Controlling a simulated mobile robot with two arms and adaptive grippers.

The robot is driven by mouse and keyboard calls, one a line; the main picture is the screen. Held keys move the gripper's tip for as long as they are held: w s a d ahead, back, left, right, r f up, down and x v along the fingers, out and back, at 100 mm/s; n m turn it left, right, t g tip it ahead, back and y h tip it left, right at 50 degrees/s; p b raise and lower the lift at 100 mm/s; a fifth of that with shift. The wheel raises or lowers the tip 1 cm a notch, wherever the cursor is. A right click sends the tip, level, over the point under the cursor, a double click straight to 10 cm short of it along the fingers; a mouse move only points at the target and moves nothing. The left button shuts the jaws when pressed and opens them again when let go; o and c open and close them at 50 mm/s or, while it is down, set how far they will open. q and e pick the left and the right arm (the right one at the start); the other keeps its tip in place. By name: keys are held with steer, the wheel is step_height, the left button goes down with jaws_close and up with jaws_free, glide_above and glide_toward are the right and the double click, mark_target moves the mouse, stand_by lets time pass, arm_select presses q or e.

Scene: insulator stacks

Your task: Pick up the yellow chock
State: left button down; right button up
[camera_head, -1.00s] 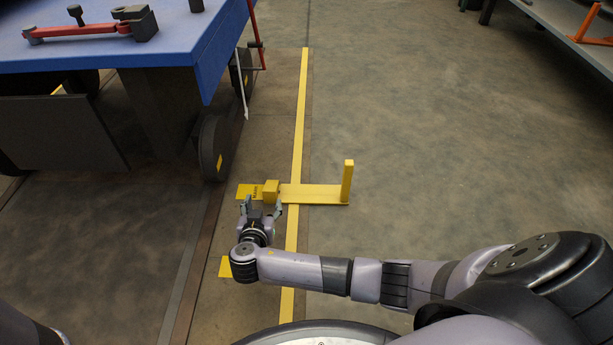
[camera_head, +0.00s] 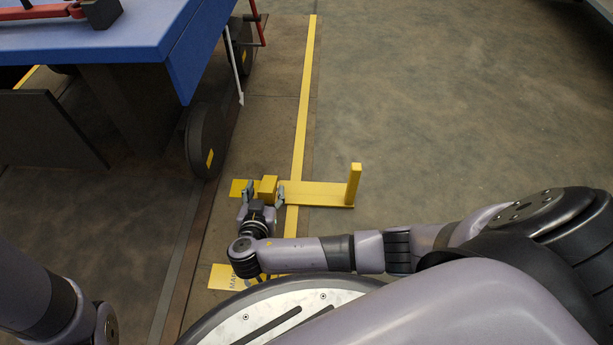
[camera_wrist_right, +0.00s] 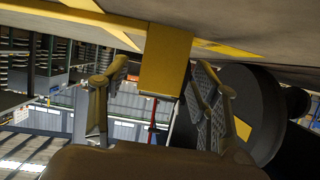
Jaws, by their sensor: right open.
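The yellow chock (camera_head: 320,194) lies on the floor across the yellow line. It has a flat bar, an upright post (camera_head: 354,185) at its right end and a block (camera_head: 268,186) at its left end. My right gripper (camera_head: 264,196) is open, low at the near side of the block, with one finger towards each side of it. In the right wrist view the block (camera_wrist_right: 165,60) shows between the open fingers (camera_wrist_right: 162,80), with gaps visible beside it. Contact is not clear. My left arm shows at the lower left; its gripper is not visible.
A blue-topped cart (camera_head: 110,38) stands at the upper left, with a dark wheel (camera_head: 203,142) left of the chock. The floor (camera_head: 450,120) right of the post is clear.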

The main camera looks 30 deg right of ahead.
jaws_close()
stand_by(0.8)
steer(key=shift+w+r, duration=0.1)
stand_by(0.4)
